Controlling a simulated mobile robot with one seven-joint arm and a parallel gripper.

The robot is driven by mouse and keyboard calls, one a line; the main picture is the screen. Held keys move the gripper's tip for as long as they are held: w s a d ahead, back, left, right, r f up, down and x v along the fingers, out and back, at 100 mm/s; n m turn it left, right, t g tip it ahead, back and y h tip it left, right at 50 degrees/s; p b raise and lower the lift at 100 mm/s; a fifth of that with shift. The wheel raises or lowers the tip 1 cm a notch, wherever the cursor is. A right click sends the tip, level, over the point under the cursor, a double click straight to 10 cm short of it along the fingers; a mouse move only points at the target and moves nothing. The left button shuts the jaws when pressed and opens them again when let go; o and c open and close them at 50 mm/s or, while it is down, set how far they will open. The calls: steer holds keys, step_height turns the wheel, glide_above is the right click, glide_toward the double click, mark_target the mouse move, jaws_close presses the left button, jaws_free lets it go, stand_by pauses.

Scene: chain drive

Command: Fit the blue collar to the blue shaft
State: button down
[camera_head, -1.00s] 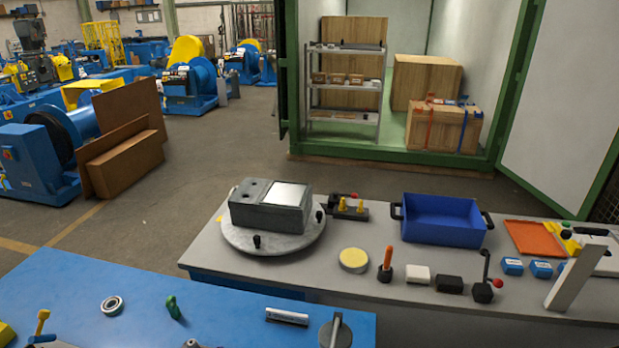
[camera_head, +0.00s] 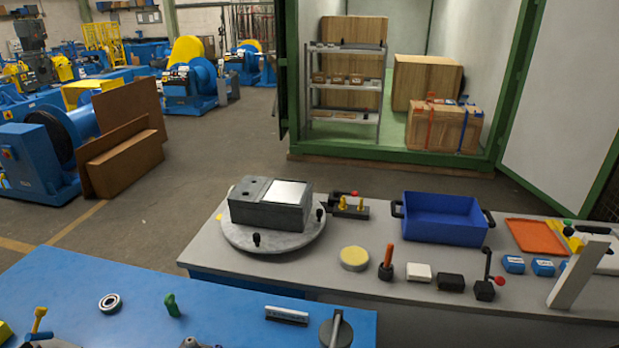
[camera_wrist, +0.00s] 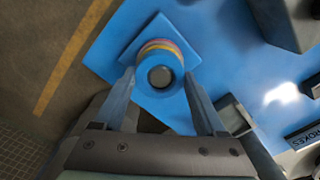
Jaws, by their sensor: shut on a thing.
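In the wrist view my gripper (camera_wrist: 160,82) has its two fingers on either side of a round blue collar (camera_wrist: 160,97), shut on it. A grey round face shows in the middle of the collar; I cannot tell whether it is a shaft end or the bore. Red and yellow bands show just behind the collar, above a blue square-cornered plate (camera_wrist: 130,52). I cannot make out the blue shaft apart from these, nor whether the collar is around it. My gripper and the collar do not show clearly in the head view.
The blue bench (camera_head: 70,285) holds a bearing ring (camera_head: 109,303), a green-handled part (camera_head: 172,305) and a labelled bar (camera_head: 286,315). The grey bench behind carries a turntable (camera_head: 240,238), a blue bin (camera_head: 443,218) and small parts. Dark blocks flank the wrist view's right side.

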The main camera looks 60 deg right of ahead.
steer(key=shift+f+b, duration=0.5)
steer(key=shift+f, duration=0.25)
jaws_free()
step_height(320, 180, up, 13)
steer(key=b, duration=0.1)
stand_by(0.3)
stand_by(0.5)
